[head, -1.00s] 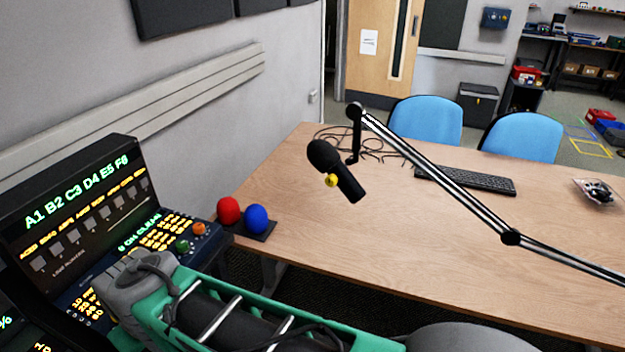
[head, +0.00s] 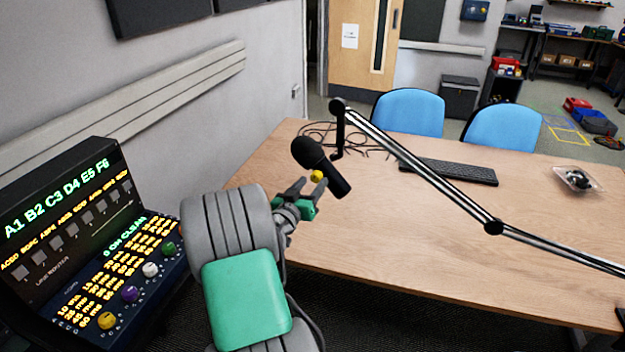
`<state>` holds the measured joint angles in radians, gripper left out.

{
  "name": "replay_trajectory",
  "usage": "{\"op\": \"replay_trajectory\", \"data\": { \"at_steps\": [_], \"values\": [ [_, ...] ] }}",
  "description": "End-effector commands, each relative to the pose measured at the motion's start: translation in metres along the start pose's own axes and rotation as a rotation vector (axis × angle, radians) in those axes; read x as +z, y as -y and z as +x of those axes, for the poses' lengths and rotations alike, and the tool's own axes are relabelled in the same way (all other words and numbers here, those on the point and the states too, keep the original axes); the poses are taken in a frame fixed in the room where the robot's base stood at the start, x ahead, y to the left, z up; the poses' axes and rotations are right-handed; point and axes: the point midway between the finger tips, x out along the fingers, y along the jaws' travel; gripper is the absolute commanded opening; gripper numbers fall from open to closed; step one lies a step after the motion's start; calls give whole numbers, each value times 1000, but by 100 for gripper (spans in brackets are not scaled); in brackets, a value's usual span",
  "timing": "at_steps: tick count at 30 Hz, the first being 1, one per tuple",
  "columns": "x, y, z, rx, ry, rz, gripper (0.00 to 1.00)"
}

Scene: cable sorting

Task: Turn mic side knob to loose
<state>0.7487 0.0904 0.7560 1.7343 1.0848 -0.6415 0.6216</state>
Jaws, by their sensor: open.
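The black microphone (head: 322,165) hangs tilted over the table from a jointed boom arm (head: 420,165), its head to the upper left. Its yellow side knob (head: 317,176) shows on the near side of the body. My gripper (head: 308,187) is open, with its dark fingers just below and to the left of the knob. The fingertips appear very close to the knob. I cannot tell whether they touch it or whether the knob lies between them. My grey and green wrist hides the table's near left part.
The wooden table (head: 420,250) holds a black keyboard (head: 450,171), loose cables (head: 330,135) and a small tray (head: 577,179) at the right. A control console (head: 85,245) stands at the left. Blue chairs (head: 409,110) are behind the table. The table's front middle is clear.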

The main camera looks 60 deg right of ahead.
Motion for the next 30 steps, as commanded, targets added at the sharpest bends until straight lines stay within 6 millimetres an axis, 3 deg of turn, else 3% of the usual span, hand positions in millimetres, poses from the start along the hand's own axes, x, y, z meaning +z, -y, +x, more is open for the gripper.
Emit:
{"op": "replay_trajectory", "data": {
  "at_steps": [4,11,30],
  "values": [
    [0,0,13,0,1,0,51],
    [0,0,14,-1,0,0,51],
    [0,0,13,-1,1,0,0]
  ]
}}
